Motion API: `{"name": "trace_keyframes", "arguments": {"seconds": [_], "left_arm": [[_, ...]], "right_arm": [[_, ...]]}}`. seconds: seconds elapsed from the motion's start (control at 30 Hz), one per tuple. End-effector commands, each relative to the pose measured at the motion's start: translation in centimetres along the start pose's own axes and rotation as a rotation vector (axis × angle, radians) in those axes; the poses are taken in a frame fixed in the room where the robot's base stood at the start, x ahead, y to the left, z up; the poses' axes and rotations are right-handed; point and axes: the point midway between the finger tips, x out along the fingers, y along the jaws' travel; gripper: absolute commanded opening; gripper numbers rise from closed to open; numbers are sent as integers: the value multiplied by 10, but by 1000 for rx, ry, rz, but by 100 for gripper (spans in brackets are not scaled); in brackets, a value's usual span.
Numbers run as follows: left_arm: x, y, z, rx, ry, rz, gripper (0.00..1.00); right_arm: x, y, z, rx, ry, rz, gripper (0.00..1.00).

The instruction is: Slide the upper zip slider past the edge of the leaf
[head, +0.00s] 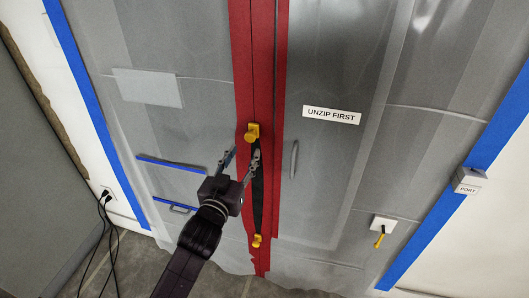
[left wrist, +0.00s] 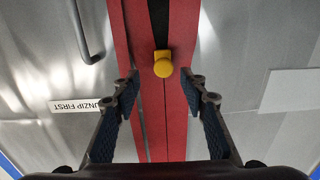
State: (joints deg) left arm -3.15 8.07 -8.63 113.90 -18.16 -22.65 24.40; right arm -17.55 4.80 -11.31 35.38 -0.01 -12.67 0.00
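The upper zip slider (head: 252,133) is a yellow knob on the red zip strip (head: 242,60). The zip gapes dark below it, down to a yellow lower slider (head: 257,240). My left gripper (head: 243,153) is open, its fingertips just below the upper slider. In the left wrist view the upper slider (left wrist: 163,66) shows between and beyond the spread fingertips of my left gripper (left wrist: 165,86), with no visible contact. A grey leaf with a handle (head: 293,160) shows to the right of the zip; its exact edge is hard to tell. My right gripper is not in view.
Translucent sheeting with blue tape (head: 90,100) surrounds the zip. An "UNZIP FIRST" label (head: 331,115) is right of it. A "PORT" box (head: 470,180) and a white plate with a yellow lever (head: 380,238) are farther right. Black cables (head: 106,225) hang at left.

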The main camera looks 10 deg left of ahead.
Motion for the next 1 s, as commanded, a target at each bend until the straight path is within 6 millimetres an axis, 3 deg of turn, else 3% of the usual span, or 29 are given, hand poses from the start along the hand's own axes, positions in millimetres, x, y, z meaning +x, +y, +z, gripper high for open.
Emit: {"name": "trace_keyframes", "arguments": {"seconds": [0.1, 0.37, 0.6, 1.0], "left_arm": [[3, -1, -13, -2, 23, -2, 40], [40, -1, -15, -1, 22, -2, 40], [69, 0, -14, -3, 21, -1, 40], [77, 0, -12, -2, 20, -1, 40]], "right_arm": [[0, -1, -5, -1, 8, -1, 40], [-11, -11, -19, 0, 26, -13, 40], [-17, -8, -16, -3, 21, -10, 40], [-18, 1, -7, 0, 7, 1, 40]]}}
